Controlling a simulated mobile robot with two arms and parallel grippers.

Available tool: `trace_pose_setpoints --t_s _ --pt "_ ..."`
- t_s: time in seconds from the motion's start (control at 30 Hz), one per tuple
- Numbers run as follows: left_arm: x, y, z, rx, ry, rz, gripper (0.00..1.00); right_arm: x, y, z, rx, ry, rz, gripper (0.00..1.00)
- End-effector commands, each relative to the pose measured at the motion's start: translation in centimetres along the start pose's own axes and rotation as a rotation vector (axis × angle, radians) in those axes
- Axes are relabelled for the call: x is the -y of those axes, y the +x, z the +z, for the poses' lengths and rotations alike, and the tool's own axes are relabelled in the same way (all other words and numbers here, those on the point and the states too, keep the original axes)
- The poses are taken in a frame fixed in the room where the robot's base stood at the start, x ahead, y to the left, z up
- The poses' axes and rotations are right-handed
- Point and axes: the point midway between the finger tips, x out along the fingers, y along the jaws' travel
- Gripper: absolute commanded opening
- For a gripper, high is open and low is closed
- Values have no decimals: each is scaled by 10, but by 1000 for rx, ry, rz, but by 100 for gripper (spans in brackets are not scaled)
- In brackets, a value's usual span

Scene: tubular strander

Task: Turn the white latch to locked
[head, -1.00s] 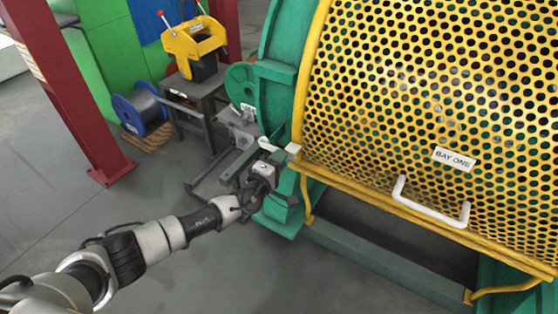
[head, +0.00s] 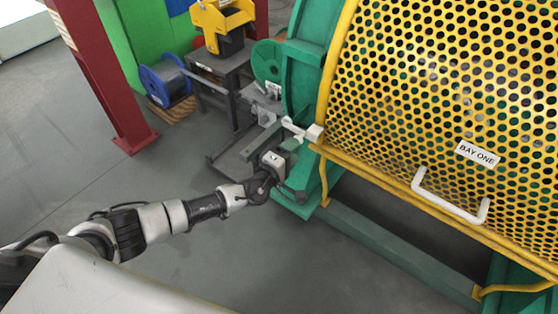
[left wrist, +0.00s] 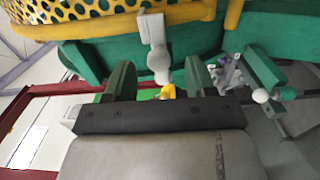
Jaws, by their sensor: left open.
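The white latch (head: 300,129) is on the lower left corner of the yellow perforated guard (head: 440,90), at the green frame. In the head view its arm points left and slightly up from a pale block. In the left wrist view the latch (left wrist: 155,47) hangs down ahead of my gripper, its lower end in line with the space between the fingers. My left gripper (head: 280,148) is open, just below the latch in the head view. Its two dark green fingers (left wrist: 160,82) stand apart with nothing gripped; contact is not clear. My right gripper is not in view.
A white handle (head: 450,198) and a "BAY ONE" label (head: 478,154) are on the guard. A red post (head: 100,75), a blue spool (head: 166,82) and a grey stand (head: 222,75) are behind my left arm. Open floor lies at lower centre.

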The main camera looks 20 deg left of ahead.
Motion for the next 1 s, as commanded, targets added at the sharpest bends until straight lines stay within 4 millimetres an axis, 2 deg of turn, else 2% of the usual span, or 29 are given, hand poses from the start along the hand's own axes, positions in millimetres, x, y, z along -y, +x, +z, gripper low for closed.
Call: trace_pose_setpoints --t_s 0.13,0.33,0.5,1.0 --pt "-1 -29 0 1 1 -3 55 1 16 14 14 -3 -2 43" --pt "0 -55 0 1 2 -1 55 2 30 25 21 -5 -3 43" --pt "0 -62 0 0 2 0 55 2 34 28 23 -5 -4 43" --pt "1 -62 0 -2 -8 -1 55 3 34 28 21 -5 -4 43"
